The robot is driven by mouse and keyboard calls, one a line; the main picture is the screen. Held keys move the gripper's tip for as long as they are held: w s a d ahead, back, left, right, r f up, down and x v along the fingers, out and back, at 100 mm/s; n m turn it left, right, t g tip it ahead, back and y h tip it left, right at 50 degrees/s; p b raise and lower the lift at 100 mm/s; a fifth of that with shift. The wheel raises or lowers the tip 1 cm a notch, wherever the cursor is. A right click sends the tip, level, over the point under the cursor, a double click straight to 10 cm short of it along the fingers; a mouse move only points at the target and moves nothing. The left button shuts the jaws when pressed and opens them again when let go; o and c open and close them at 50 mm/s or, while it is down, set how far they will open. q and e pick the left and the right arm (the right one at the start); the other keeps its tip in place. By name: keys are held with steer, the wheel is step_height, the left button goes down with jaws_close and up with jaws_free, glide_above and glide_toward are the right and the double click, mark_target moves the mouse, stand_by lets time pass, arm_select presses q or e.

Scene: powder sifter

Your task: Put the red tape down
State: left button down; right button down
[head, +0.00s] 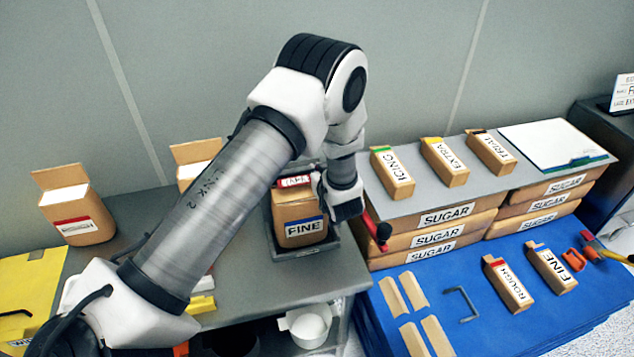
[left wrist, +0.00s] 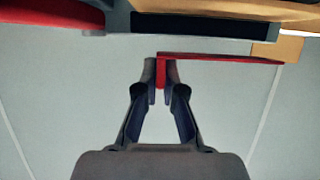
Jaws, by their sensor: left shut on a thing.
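The red tape (head: 294,181) is a short red strip with white marking. In the head view it is over the top of the brown FINE box (head: 299,215); I cannot tell whether it touches the box. My left gripper (head: 318,183) comes in from the right side of the box, shut on the tape's end. In the left wrist view the fingertips (left wrist: 160,75) pinch the red tape (left wrist: 220,58), which extends to the right. The FINE box stands in a dark tray (head: 300,252). My right gripper does not show.
A red lever with a dark knob (head: 384,231) is right of the tray. Stacked SUGAR boxes (head: 447,217) carry smaller labelled boxes. ROUGH (head: 509,284) and FINE (head: 552,268) packets lie on a blue mat (head: 490,333). An open box (head: 75,210) stands left. A white cup (head: 308,327) is below.

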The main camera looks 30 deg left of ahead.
arm_select(q)
steer(key=shift+w+a+f, duration=0.2)
steer(key=shift+w+f, duration=0.05)
steer(key=shift+f, duration=0.1)
step_height(320, 180, down, 3)
steer(key=shift+r+b, duration=0.1)
steer(key=shift+b, duration=1.1)
steer(key=c, duration=1.3)
jaws_free()
steer(key=shift+d, duration=0.1)
